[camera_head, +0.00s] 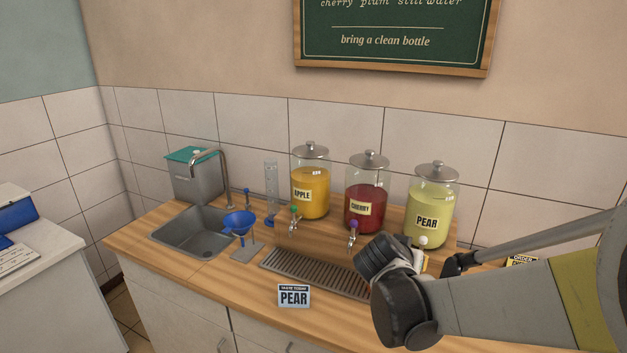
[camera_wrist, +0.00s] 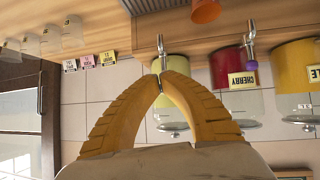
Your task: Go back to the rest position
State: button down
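My gripper (camera_wrist: 163,78) has two yellow fingers with the tips drawn together in the wrist view, and I see nothing held between them. The tips appear in front of the pear tap (camera_wrist: 160,45), partly hiding it; contact cannot be told. In the head view the tap's white knob (camera_head: 422,242) shows just right of my dark wrist, with the fingers mostly hidden. The pear dispenser (camera_head: 430,205) holds pale green liquid. The cherry dispenser (camera_head: 366,205) is red and the apple dispenser (camera_head: 311,190) yellow-orange.
A slatted drip tray (camera_head: 310,272) lies below the taps, with a PEAR sign (camera_head: 293,297) in front. A blue funnel (camera_head: 238,222) on a stand and a sink (camera_head: 194,232) are left. An orange object (camera_wrist: 205,10) and several clear cups (camera_wrist: 52,38) show in the wrist view.

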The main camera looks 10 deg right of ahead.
jog(key=s+a+f+n+y+b, duration=0.3)
jog(key=s+a, duration=0.4)
jog(key=s, duration=0.3)
jog(key=s+a+f+n+y+b, duration=0.4)
jog(key=s+a+b, duration=0.1)
jog(key=s, duration=0.5)
jog(key=shift+s+a+n+g+y, duration=0.3)
jog(key=shift+s+a+g+y, duration=0.1)
jog(key=shift+a, duration=0.45)
